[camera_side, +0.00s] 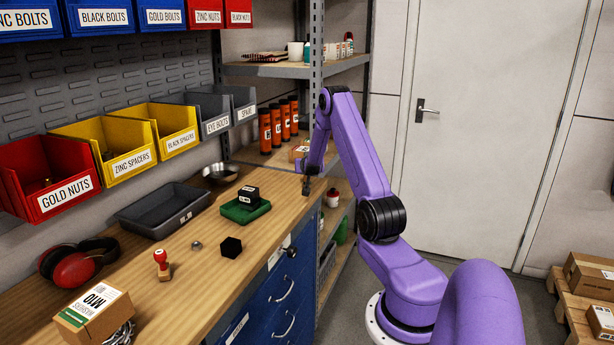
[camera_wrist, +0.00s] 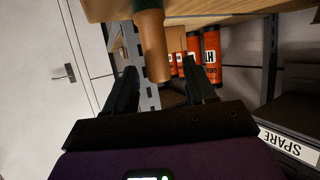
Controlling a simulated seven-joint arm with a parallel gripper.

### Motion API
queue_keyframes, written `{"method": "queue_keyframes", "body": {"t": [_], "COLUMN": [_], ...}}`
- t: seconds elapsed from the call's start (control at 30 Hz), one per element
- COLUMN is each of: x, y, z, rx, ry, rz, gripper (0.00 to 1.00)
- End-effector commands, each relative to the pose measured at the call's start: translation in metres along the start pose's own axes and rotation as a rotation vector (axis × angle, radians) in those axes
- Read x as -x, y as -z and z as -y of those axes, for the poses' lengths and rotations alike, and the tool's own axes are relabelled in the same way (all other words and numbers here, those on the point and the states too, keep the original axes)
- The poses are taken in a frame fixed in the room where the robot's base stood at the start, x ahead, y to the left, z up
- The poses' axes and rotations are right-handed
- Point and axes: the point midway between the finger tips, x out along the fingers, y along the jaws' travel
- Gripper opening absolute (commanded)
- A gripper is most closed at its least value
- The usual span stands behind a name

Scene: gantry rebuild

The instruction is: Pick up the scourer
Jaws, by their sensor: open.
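I cannot pick out the scourer for certain in either view. My gripper (camera_side: 308,188) is above the right end of the wooden bench, near its edge. In the wrist view my gripper (camera_wrist: 165,85) is open, its two dark fingers apart. A brown, wood-like cylinder (camera_wrist: 156,50) with a green part at its bench end shows between the fingers in that view. I cannot tell its distance or whether it touches them.
Orange canisters (camera_side: 276,125) stand on the shelf behind my gripper.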

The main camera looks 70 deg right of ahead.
Motion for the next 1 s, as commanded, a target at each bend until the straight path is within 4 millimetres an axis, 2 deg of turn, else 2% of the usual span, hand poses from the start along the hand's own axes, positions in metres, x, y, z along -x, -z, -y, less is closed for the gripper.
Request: {"method": "queue_keyframes", "body": {"t": [0.1, 0.3, 0.6, 0.67, 0.7, 0.77, 0.8, 1.0], "x": [-0.015, -0.031, -0.033, -0.033, -0.033, -0.033, -0.033, -0.033], "y": [0.001, 0.002, 0.002, 0.002, 0.002, 0.002, 0.002, 0.002], "z": [-0.001, 0.0, -0.001, -0.001, -0.001, -0.001, -0.001, -0.001], "rx": [0.001, 0.001, 0.001, 0.001, 0.001, 0.001, 0.001, 0.001], "ry": [0.0, 0.001, 0.001, 0.001, 0.001, 0.001, 0.001, 0.001], "rz": [0.0, 0.0, 0.0, 0.0, 0.0, 0.0, 0.0, 0.0], "gripper": [0.55, 0.55, 0.55, 0.39, 0.26, 0.07, 0.0, 0.0]}}
